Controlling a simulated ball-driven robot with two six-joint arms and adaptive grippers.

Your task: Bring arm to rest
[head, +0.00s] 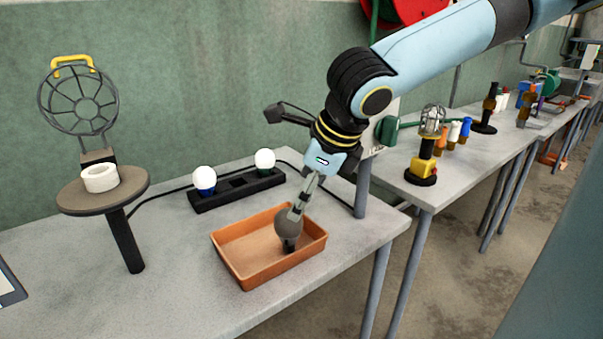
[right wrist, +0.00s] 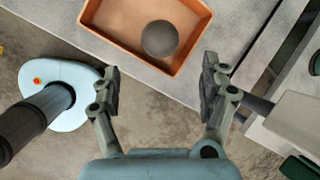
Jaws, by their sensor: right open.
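My right arm comes in from the upper right in the head view. Its gripper (head: 298,196) is in front of and above the orange tray (head: 232,262), partly hiding the dark grey bulb (head: 287,222) in it. In the right wrist view the gripper (right wrist: 160,88) is open, with its two fingers wide apart and nothing between them. The grey bulb (right wrist: 160,39) lies in the tray (right wrist: 120,45) beyond the fingertips, apart from them. My left gripper is not in view.
A black holder (head: 237,188) with a blue-based bulb (head: 204,180) and a green-based bulb (head: 264,160) stands behind the tray. A round stand (head: 75,197) with a white ring (head: 100,178) and wire cage (head: 78,102) is at left. A caged lamp (head: 424,160) stands on the right table (head: 400,196).

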